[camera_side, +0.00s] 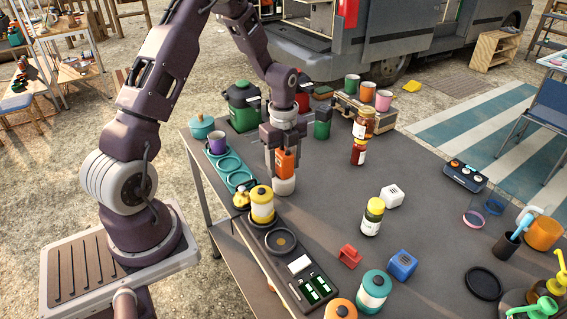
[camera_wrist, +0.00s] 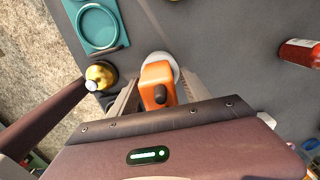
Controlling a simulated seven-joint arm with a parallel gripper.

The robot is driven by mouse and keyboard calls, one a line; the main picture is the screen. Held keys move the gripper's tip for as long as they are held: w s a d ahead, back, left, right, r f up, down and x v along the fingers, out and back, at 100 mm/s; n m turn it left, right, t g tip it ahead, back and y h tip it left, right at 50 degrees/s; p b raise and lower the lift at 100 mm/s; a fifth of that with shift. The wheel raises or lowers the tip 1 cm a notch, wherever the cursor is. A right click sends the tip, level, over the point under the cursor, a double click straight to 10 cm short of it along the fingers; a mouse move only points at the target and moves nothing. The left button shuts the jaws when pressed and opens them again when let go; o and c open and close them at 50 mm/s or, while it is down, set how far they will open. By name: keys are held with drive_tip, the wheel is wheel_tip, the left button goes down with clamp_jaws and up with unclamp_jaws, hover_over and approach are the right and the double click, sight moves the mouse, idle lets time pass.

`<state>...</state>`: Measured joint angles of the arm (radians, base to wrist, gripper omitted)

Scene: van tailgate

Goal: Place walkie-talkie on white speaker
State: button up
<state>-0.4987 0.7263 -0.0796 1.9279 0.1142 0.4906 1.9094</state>
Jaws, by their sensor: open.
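The orange walkie-talkie (camera_side: 286,163) is upright, directly above the round white speaker (camera_side: 285,187), and appears to stand on its top. My gripper (camera_side: 284,152) points down with its fingers apart, one on each side of the walkie-talkie. In the wrist view the walkie-talkie (camera_wrist: 157,84) is between the open fingers, and the white rim of the speaker (camera_wrist: 164,58) shows beyond and beside it. Most of the speaker's top is hidden by the walkie-talkie.
A teal tray (camera_side: 238,179) with a purple cup (camera_side: 217,143) lies to the left. A yellow-topped canister (camera_side: 262,204) stands close in front.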

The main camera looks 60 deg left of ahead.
sight(284, 152)
wheel_tip(284, 152, up, 12)
drive_tip(key=shift+r, duration=0.15)
drive_tip(key=s+d+r+n+t+y, duration=0.1)
drive_tip(key=s+d+r+n+t, duration=0.2)
drive_tip(key=s+d+r+n, duration=0.8)
drive_tip(key=s+d+n+t, duration=0.1)
drive_tip(key=s+d+n, duration=0.1)
drive_tip(key=s, duration=0.3)
drive_tip(key=s+d+r+n+t+h, duration=0.1)
drive_tip(key=s+d+n, duration=0.2)
drive_tip(key=s+n, duration=0.2)
drive_tip(key=shift+s+d+t, duration=0.2)
drive_tip(key=shift+d+t, duration=0.1)
drive_tip(key=shift+d, duration=0.05)
